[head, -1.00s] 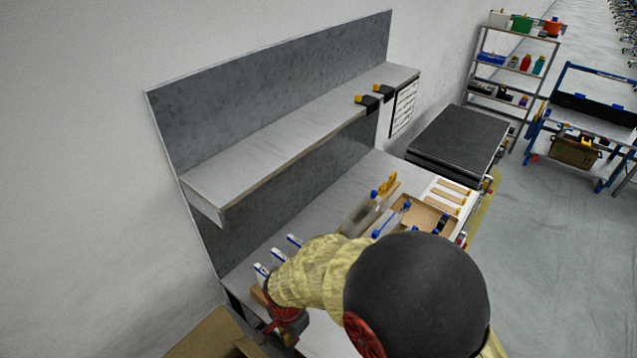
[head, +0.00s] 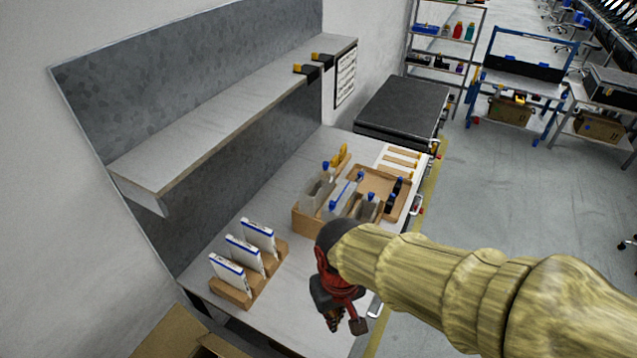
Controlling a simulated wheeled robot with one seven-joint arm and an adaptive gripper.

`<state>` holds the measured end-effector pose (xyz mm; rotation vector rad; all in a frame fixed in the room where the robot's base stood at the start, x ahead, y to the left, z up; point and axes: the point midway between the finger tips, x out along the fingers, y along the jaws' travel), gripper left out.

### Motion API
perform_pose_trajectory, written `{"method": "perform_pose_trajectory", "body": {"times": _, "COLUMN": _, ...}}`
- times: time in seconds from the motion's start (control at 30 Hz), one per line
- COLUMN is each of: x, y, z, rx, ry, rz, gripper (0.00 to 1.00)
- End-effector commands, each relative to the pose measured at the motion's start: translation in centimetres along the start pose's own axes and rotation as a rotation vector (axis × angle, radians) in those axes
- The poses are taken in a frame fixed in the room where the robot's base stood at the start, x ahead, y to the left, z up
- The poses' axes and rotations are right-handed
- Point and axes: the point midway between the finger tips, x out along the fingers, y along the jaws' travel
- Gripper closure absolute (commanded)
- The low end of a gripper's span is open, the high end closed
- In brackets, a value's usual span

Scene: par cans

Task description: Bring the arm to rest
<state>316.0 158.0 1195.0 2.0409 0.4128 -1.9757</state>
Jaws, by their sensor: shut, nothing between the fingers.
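My arm, in a yellowish sleeve, reaches in from the right edge of the head view. My gripper (head: 343,322), red and dark, hangs at the near right edge of the workbench (head: 300,262) and points down. It is shut with nothing in it. It appears apart from the things on the bench. Its height above the bench is hard to tell.
A wooden rack (head: 232,291) with white-and-blue packs stands left of my gripper. A wooden box (head: 305,221) with clear blue-topped containers stands behind it. A wooden tray (head: 373,178) lies farther back. A shelf (head: 220,118) overhangs the bench. Open floor (head: 480,190) lies right.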

Motion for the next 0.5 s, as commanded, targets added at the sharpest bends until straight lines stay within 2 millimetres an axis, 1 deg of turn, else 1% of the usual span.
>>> {"method": "perform_pose_trajectory", "body": {"times": 0.03, "x": 0.3, "y": 1.8, "z": 0.8, "rx": 0.015, "ry": 0.045, "rz": -0.001, "gripper": 1.00}}
{"method": "perform_pose_trajectory", "body": {"times": 0.1, "x": -0.3, "y": 3.8, "z": 2.0, "rx": 0.037, "ry": 0.100, "rz": 0.003, "gripper": 1.00}}
{"method": "perform_pose_trajectory", "body": {"times": 0.17, "x": -0.7, "y": 5.5, "z": 3.1, "rx": 0.070, "ry": 0.152, "rz": 0.011, "gripper": 1.00}}
{"method": "perform_pose_trajectory", "body": {"times": 0.3, "x": -1.2, "y": 9.2, "z": 5.5, "rx": 0.199, "ry": 0.289, "rz": 0.041, "gripper": 1.00}}
{"method": "perform_pose_trajectory", "body": {"times": 0.4, "x": -1.7, "y": 11.2, "z": 6.7, "rx": 0.280, "ry": 0.379, "rz": 0.069, "gripper": 1.00}}
{"method": "perform_pose_trajectory", "body": {"times": 0.5, "x": -2.4, "y": 12.7, "z": 7.4, "rx": 0.338, "ry": 0.439, "rz": 0.093, "gripper": 1.00}}
